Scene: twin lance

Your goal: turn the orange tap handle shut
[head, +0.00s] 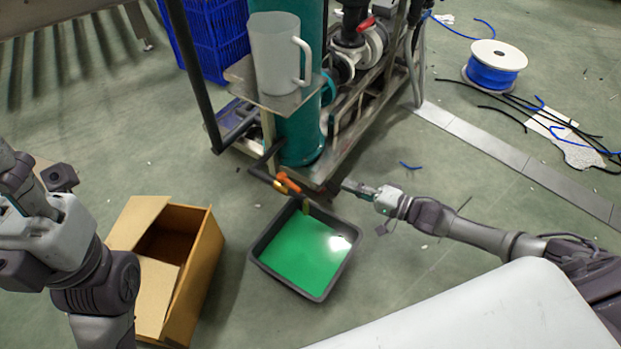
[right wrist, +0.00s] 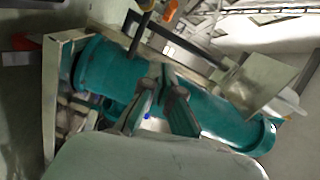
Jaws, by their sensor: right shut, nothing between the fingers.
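The orange tap handle (head: 289,182) sits on a small tap at the end of a dark pipe, low at the front of the teal column (head: 300,140). A short yellowish spout or stream (head: 306,207) shows below it, over the far edge of a dark tray (head: 262,268) holding green liquid. My right gripper (head: 347,186) is shut and empty, to the right of the handle and apart from it. In the right wrist view its fingers (right wrist: 160,85) show before the teal column, with an orange part (right wrist: 168,10) at the top edge. My left arm shows at the left; its fingers do not show.
An open cardboard box (head: 200,265) stands left of the tray. A grey jug (head: 277,55) stands on a shelf on the column's metal frame. A blue cable spool (head: 494,66) and loose cables lie at the upper right. Floor is clear right of the tray.

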